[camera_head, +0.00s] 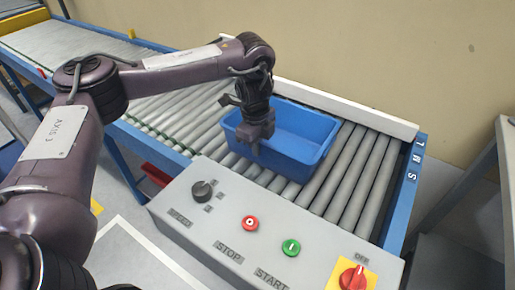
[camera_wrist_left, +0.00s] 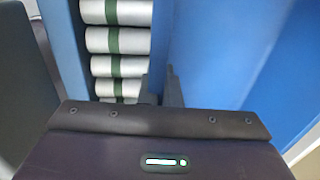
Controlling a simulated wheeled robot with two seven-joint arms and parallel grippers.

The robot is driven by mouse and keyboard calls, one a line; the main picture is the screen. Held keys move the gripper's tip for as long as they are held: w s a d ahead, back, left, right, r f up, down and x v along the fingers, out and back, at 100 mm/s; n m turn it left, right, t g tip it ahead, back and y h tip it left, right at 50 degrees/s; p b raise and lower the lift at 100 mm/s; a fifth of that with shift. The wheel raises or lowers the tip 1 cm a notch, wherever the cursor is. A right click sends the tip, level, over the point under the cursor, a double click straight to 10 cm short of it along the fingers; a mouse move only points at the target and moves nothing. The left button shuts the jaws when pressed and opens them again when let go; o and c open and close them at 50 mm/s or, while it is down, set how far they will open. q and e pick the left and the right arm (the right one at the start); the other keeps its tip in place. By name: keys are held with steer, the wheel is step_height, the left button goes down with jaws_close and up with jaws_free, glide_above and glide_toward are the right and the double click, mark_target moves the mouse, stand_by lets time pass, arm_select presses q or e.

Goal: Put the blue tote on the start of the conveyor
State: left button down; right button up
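The blue tote (camera_head: 305,139) is an open, empty-looking bin at the right end of the roller conveyor (camera_head: 352,180). It looks upright and level on the rollers, set slightly askew. My left gripper (camera_head: 256,143) is at the tote's left wall, pointing down over the rim. In the left wrist view the dark fingers (camera_wrist_left: 162,90) are close together with a blue wall (camera_wrist_left: 225,65) between and beside them, so they look shut on it. The finger tips are partly hidden. My right gripper is in neither view.
A grey control panel (camera_head: 222,222) with a knob, STOP and START buttons and a red switch stands along the near side of the conveyor. A white guide rail (camera_head: 345,106) runs along the far side. Bare rollers lie on both sides of the tote.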

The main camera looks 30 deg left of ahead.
arm_select(q)
steer(key=shift+r, duration=0.1)
steer(key=c, duration=1.6)
jaws_free()
steer(key=shift+c, duration=0.2)
step_height(320, 180, up, 12)
steer(key=s+p, duration=0.1)
steer(key=p, duration=0.3)
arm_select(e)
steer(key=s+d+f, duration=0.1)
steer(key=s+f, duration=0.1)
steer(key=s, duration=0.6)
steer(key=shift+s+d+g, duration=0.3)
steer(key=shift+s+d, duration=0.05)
